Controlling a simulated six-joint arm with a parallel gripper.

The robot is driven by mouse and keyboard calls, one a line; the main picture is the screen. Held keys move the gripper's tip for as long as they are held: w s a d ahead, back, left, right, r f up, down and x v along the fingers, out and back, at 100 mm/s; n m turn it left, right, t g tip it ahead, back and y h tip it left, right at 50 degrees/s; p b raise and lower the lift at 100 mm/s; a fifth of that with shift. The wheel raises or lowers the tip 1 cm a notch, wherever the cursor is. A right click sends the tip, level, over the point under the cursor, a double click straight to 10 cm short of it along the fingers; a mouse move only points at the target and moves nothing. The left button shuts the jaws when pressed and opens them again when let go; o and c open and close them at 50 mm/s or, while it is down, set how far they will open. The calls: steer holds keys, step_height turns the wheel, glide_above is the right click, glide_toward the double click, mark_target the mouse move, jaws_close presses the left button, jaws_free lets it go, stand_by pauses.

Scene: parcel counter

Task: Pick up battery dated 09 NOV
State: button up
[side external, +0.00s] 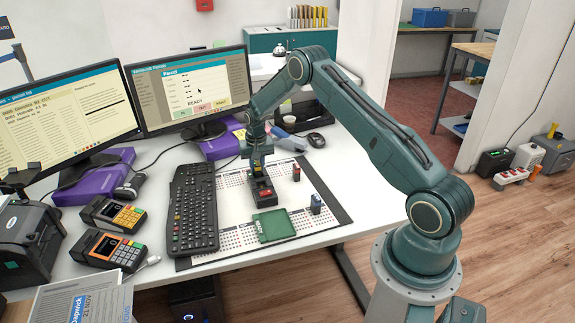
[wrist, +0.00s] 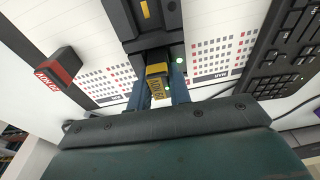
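A battery (wrist: 157,70) with a yellow end and a label that seems to read 09 NOV stands between the two fingers of my gripper (wrist: 160,88) in the wrist view. A black device lies right beside it, and I cannot tell whether the battery still sits in that device. The fingers are close on both sides of the battery, but whether they touch it is unclear.
A blue-and-dark block (side external: 316,204) stands at the mat's right edge. A green flat item (side external: 274,226) lies at the mat's front. A keyboard (side external: 192,210) borders the printed mat (side external: 228,255) on the left. A mouse (side external: 316,140) lies behind.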

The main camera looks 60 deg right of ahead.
mark_target(257, 163)
steer(key=shift+r, duration=0.15)
jaws_close()
step_height(257, 163, up, 20)
stand_by(0.5)
stand_by(0.6)
